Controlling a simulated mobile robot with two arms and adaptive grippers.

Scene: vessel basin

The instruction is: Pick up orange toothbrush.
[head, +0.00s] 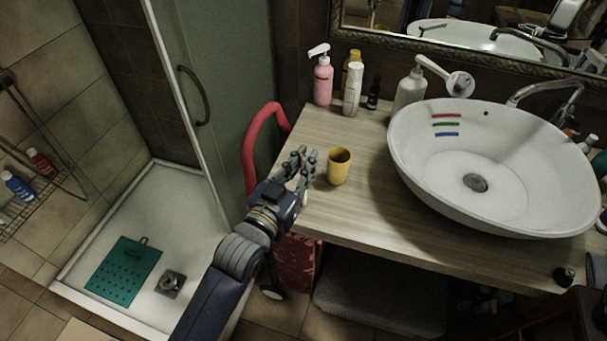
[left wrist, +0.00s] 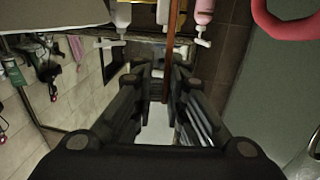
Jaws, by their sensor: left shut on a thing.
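My left gripper (head: 303,166) is above the left end of the wooden counter, just left of a yellow cup (head: 339,167). In the left wrist view its fingers (left wrist: 167,85) are closed around a thin reddish-orange stick, which I take to be the orange toothbrush (left wrist: 171,55). The stick runs lengthwise between the fingers. Its head is not clear in either view. In the head view I cannot make out the toothbrush at the fingers. The cup stands upright, and I see no brush in it. My right gripper is not in view.
The wooden counter (head: 352,215) holds a white basin (head: 425,165) on the right. A pink pump bottle (head: 323,82), a white bottle (head: 352,92) and a white pump bottle (head: 409,92) stand at the back. A red curved bar (head: 252,135) and a glass shower door (head: 232,65) are left of the counter.

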